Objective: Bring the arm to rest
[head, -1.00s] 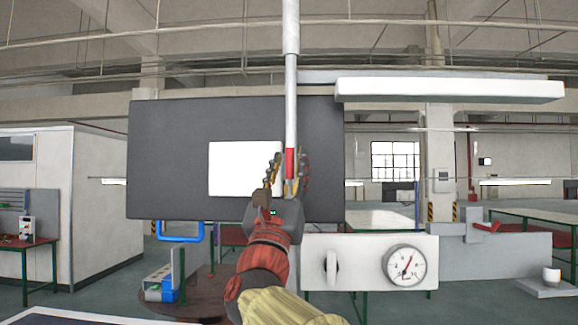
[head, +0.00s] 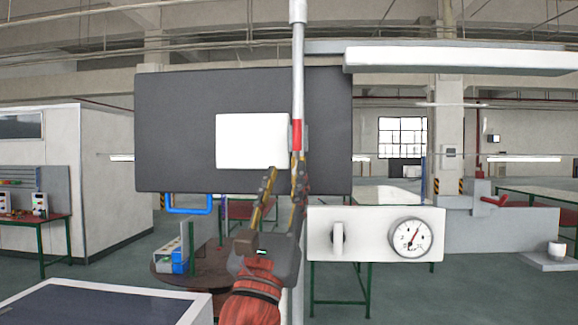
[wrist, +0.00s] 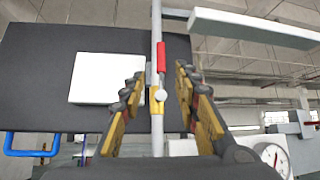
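My gripper (head: 281,192) is in front of the dark panel, below the red band (head: 297,135) on the upright white pole (head: 298,75). Its two fingers are apart, and it holds nothing that I can see. In the wrist view, my gripper (wrist: 159,85) has its fingers on either side of the pole (wrist: 157,25) in the picture. The red handle (wrist: 161,57) and a yellow piece with a round white knob (wrist: 160,95) show between them. I cannot tell how far the fingertips are from the pole.
The dark panel (head: 175,120) with a white plate (head: 250,140) fills the middle. A white gauge panel (head: 365,235) is at right. A blue handle (head: 188,210) hangs under the dark panel. A round brown table (head: 165,268) with a rack of tubes stands lower left.

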